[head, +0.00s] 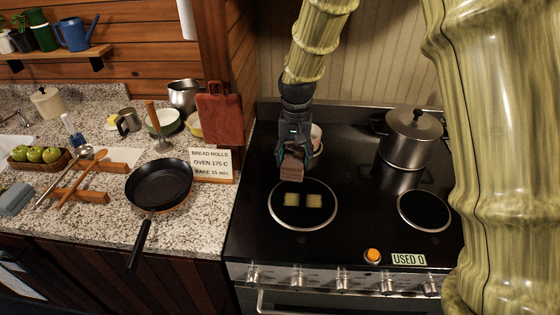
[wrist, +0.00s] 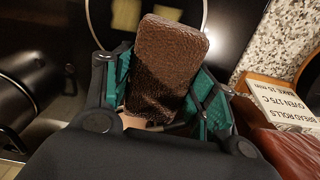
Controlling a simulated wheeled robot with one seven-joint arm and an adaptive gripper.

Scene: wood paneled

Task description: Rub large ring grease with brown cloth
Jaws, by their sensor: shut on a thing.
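My gripper (head: 291,150) is shut on a brown cloth (head: 291,168), a small folded block. In the wrist view the cloth (wrist: 168,62) sits between the two teal finger pads of my gripper (wrist: 160,95). The large ring (head: 303,222) is the front left burner on the black stovetop. Two pale yellowish grease patches (head: 291,200) lie side by side on it. My gripper holds the cloth just behind the patches, over the ring's far edge in the head view. Whether the cloth touches the stovetop I cannot tell. The patches (wrist: 126,14) also show at the wrist view's top edge.
A steel lidded pot (head: 411,140) stands at the back right of the stove. A small pale round item (head: 316,135) is partly hidden behind my gripper. A black frying pan (head: 160,184), a sign (head: 211,166) and a red board (head: 219,115) stand on the left counter. The front right ring (head: 425,211) is bare.

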